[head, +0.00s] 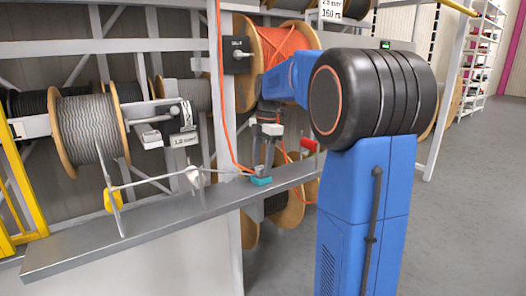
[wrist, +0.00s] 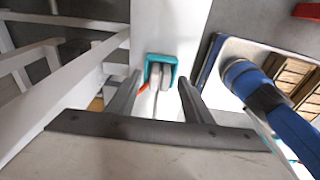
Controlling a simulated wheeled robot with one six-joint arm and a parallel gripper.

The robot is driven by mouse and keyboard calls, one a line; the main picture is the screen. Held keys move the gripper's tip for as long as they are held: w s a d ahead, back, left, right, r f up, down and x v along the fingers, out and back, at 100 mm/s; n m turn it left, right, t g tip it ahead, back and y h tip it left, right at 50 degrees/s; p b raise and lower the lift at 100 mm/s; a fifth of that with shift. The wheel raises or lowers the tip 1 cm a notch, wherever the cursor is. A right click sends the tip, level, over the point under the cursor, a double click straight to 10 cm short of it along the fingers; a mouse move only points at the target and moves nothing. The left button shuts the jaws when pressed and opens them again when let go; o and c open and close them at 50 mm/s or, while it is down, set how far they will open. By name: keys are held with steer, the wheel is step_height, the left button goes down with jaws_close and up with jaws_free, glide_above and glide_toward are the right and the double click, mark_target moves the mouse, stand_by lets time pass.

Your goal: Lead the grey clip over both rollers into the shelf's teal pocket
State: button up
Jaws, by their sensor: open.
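The teal pocket (head: 261,181) sits on the shelf (head: 150,222) toward its right part. In the wrist view the pocket (wrist: 150,62) frames the pale grey clip (wrist: 165,76), which sits inside it. A grey cable runs from its reel (head: 88,128) down to the yellow roller (head: 111,201), on past the white roller (head: 195,177) and up to the pocket. Whether it rests fully on each roller is too small to tell. My gripper (wrist: 159,88) is open just above the pocket, its fingers apart on either side of the clip. It also shows in the head view (head: 263,160).
An orange cable reel (head: 283,50) stands on the rack behind, and its orange cable hangs down near the pocket. A yellow frame (head: 20,190) stands at the left. A white upright post (head: 228,110) rises behind the shelf. The grey floor at the right is clear.

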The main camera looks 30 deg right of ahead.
step_height(320, 180, up, 17)
steer(key=d, duration=0.2)
stand_by(0.3)
stand_by(0.4)
steer(key=s+a+f+m+t+h, duration=0.1)
steer(key=s+a+f+m+t, duration=0.1)
steer(key=s+a+f+m, duration=0.75)
steer(key=s+a+f+m+t, duration=0.1)
steer(key=s+a+f+m, duration=0.45)
steer(key=s, duration=0.75)
steer(key=s+a+f+m+t, duration=0.1)
steer(key=s+a+f+m, duration=0.2)
steer(key=s+f, duration=0.4)
steer(key=shift+s+f+t, duration=0.35)
steer(key=shift+f+t, duration=0.05)
steer(key=shift+f, duration=2.55)
steer(key=shift+a, duration=0.1)
steer(key=shift+c, duration=0.3)
